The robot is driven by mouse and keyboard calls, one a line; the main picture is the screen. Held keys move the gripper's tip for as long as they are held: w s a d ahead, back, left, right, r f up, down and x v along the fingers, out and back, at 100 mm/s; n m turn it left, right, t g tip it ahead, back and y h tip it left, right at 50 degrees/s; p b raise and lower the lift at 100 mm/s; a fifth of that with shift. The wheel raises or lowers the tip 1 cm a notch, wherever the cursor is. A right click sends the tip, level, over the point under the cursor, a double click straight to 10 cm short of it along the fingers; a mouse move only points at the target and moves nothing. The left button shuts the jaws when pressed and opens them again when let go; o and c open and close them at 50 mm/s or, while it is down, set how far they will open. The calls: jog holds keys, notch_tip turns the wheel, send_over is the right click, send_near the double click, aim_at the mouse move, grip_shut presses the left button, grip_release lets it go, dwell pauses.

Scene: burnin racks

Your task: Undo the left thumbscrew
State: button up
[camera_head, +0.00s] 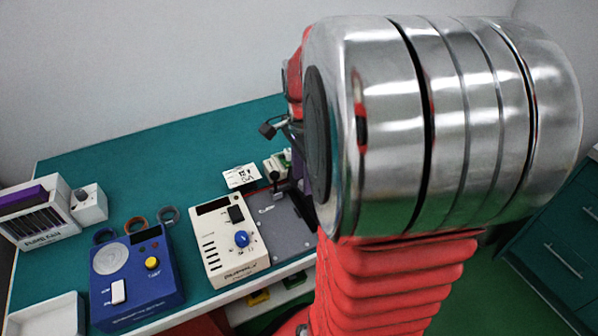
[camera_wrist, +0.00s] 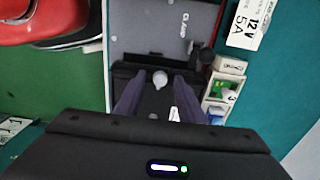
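In the wrist view, my gripper (camera_wrist: 161,90) points down at a dark fixture at the edge of a grey plate (camera_wrist: 150,22) marked with a clamp label. Its two dark fingers are apart. A pale round knob (camera_wrist: 160,77), apparently a thumbscrew, shows between the fingertips; I cannot tell whether they touch it. A smaller pale spot lies lower between the fingers, partly hidden. I cannot tell which one is the left thumbscrew. In the head view, the grey plate (camera_head: 287,226) shows beside my arm, which hides most of my gripper and the fixture.
A cream supply box (camera_head: 228,250) stands left of the plate, and a blue box (camera_head: 135,278) farther left. A white rack (camera_head: 40,218) and tray (camera_head: 50,316) are at the far left. A 12V 5A card (camera_wrist: 249,22) and small connector blocks (camera_wrist: 222,95) lie right of the plate.

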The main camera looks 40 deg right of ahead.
jog(key=shift+f, duration=0.2)
grip_shut()
dwell(0.4)
